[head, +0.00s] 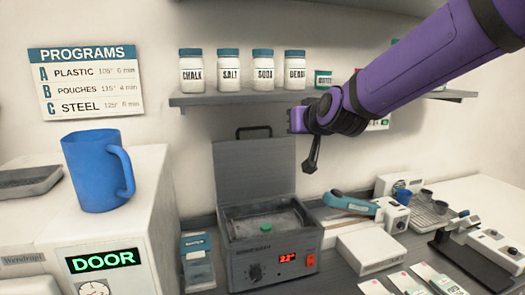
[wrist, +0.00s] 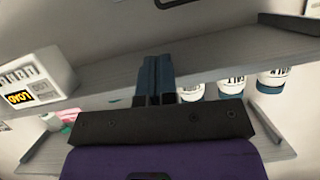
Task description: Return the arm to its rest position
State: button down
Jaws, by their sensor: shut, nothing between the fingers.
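My purple arm reaches in from the upper right of the head view, and its dark wrist end hangs in the air in front of the wall shelf, above the counter. My gripper (wrist: 158,62) shows in the wrist view as two dark blue fingers side by side, shut with nothing between them. In the head view its fingertips cannot be made out clearly. Nothing is seen touching the gripper.
A shelf (head: 225,99) with labelled jars is close behind the arm. Below stand an open-lidded heated bath (head: 270,262), a teal-handled tool (head: 350,203) and a white box (head: 371,248). A blue mug (head: 92,172) sits on the white cabinet at left.

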jog(key=s+d+g, duration=0.4)
jog(key=s+d, duration=1)
jog(key=s+d+f+m+g+h, duration=0.1)
jog(key=s+d+f+g+h, duration=0.1)
jog(key=s, duration=0.7)
jog(key=s+d+f+m+g+h, duration=0.1)
jog(key=s+d, duration=0.4)
jog(key=s, duration=0.5)
jog(key=shift+d+f+m+g+h, duration=0.2)
jog(key=shift+f+m+g+h, duration=0.1)
jog(key=shift+f+g+h, duration=0.5)
